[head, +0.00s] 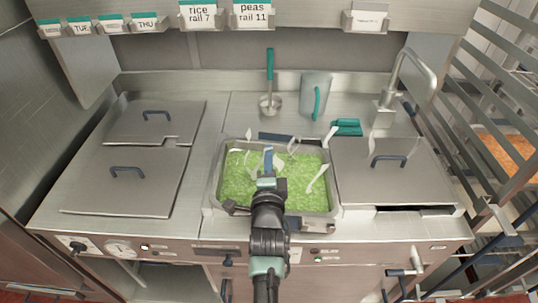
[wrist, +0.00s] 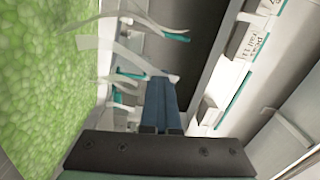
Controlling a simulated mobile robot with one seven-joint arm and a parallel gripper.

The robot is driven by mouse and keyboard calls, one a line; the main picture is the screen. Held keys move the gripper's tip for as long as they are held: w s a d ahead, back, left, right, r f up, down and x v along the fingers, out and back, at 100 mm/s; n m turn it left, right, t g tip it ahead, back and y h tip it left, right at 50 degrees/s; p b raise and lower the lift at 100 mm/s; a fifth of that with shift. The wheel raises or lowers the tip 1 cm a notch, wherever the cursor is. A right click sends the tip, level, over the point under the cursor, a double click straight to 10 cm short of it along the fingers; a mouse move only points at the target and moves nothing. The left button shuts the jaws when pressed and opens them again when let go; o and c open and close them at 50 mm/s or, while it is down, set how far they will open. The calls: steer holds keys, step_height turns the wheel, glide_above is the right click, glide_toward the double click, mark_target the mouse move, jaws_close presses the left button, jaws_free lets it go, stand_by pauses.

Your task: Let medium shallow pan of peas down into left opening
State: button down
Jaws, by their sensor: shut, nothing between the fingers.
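A shallow metal pan of green peas (head: 298,196) sits at the opening left of the closed right lid. Its rim shows around the peas, and I cannot tell how deep it sits. Dark blue handle parts show at its back and front edges. The peas also fill the left of the wrist view (wrist: 45,80). Pale wisps, perhaps steam, hang above them. My gripper (head: 268,158) is over the pan, its blue fingers (wrist: 162,103) together with nothing between them. My arm hides the middle of the pan's front edge.
A metal lid (head: 385,170) covers the right opening, with a tap (head: 405,75) behind it. Two lids (head: 125,180) lie at the left. A ladle (head: 270,85), a clear jug (head: 315,95) and a teal-handled tool (head: 346,127) are behind. A label shelf (head: 310,18) overhangs.

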steer(key=shift+w+r, duration=0.1)
steer(key=w+a+r+n, duration=0.1)
steer(key=w+a+r, duration=0.1)
steer(key=w+r, duration=0.2)
steer(key=shift+r+n+b, duration=0.25)
steer(key=shift+n+b, duration=0.05)
steer(key=shift+b, duration=0.1)
stand_by(1.4)
steer(key=shift+w+r, duration=0.1)
steer(key=shift+r, duration=0.05)
